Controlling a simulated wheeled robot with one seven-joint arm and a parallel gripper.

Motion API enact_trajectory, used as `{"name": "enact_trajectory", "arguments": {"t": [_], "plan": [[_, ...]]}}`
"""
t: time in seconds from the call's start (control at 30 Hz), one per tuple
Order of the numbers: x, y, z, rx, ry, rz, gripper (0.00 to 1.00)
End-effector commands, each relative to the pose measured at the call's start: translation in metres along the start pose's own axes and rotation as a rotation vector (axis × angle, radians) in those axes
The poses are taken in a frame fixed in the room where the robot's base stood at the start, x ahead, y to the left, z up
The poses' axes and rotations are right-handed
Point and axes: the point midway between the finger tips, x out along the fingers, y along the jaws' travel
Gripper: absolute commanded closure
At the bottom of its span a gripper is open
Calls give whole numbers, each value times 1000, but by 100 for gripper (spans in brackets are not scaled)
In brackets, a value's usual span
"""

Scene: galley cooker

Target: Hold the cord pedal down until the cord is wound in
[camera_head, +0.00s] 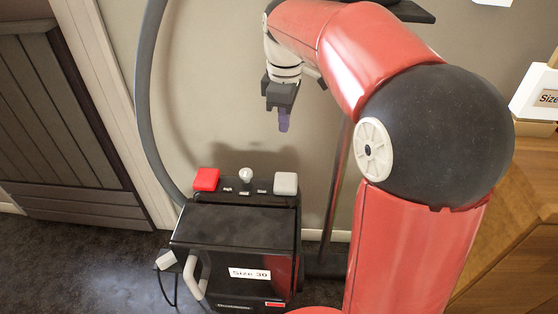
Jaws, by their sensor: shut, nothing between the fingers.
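A black vacuum-like machine (236,222) stands on the dark floor against the wall. On its rear top edge are a red pedal (206,179) at the left and a light grey pedal (285,183) at the right. Small marks beside them are too small to read, so I cannot tell which is the cord pedal. A pale plug (166,260) sits at the machine's left side, with a thin black cord (164,288) hanging below it. My gripper (284,127) points down, its purple fingertips shut and empty. It hangs well above the grey pedal, touching nothing.
A white knob (246,175) stands between the pedals. A grey hose (145,100) rises at the left. A handle (194,278) and a "Size 30" label (249,273) are on the machine's front. A wooden cabinet (510,240) stands at the right.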

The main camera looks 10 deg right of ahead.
Motion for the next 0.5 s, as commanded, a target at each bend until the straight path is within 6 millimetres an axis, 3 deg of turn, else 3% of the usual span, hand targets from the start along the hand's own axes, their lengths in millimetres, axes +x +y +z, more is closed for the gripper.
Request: {"name": "enact_trajectory", "arguments": {"t": [0.2, 0.5], "plan": [[12, 24, -12, -130, -12, -50, 100], [14, 29, -14, -162, -14, -62, 100]]}}
